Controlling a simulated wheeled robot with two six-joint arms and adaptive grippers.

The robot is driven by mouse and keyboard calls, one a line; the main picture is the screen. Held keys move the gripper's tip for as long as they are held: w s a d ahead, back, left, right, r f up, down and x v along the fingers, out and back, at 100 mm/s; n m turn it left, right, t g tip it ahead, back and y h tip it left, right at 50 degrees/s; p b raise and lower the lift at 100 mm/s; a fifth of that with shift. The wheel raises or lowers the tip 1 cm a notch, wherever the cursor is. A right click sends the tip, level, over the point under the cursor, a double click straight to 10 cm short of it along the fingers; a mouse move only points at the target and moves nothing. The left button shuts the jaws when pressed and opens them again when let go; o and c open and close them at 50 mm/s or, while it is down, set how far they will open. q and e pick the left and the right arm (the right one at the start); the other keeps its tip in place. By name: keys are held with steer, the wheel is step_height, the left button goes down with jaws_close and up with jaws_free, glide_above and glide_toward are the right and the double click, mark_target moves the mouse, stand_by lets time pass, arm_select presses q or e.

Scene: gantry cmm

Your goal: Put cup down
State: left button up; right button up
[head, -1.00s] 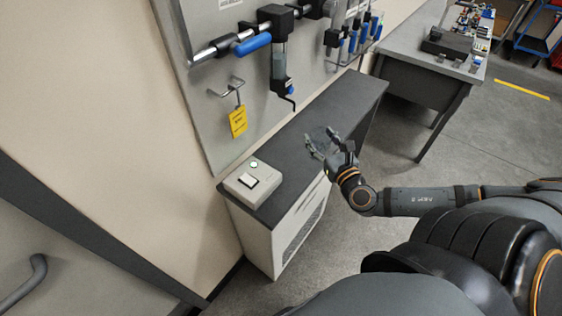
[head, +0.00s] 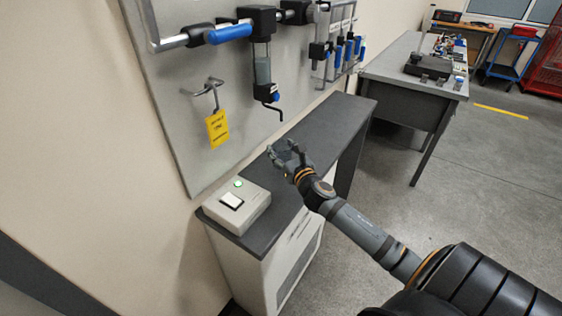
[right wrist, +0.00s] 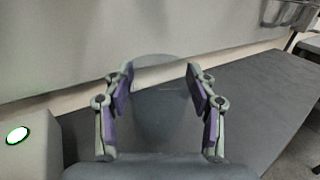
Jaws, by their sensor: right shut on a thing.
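My right gripper (head: 286,154) is over the dark counter top (head: 333,118) of the low cabinet in the head view. In the right wrist view its two fingers (right wrist: 160,105) stand on either side of a see-through grey cup (right wrist: 163,118) and are shut on it. The cup looks upright. Its lower part is hidden by the gripper, and I cannot tell whether its base touches the counter. In the head view the cup is too faint to make out clearly. My left gripper is not in view.
A grey box (head: 238,207) with a white switch and a green light sits at the counter's near end. Above are a wall panel with pipes, blue handles and a yellow tag (head: 217,128). The counter beyond my gripper is clear. A workbench (head: 405,75) stands at the back.

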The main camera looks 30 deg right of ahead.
mark_target(281, 158)
steer(key=shift+w+f, duration=0.2)
steer(key=shift+f, duration=0.05)
steer(key=shift+w+f+b, duration=0.15)
steer(key=shift+f+b, duration=0.45)
steer(key=shift+f, duration=1.1)
steer(key=shift+f, duration=0.15)
steer(key=o, duration=1.2)
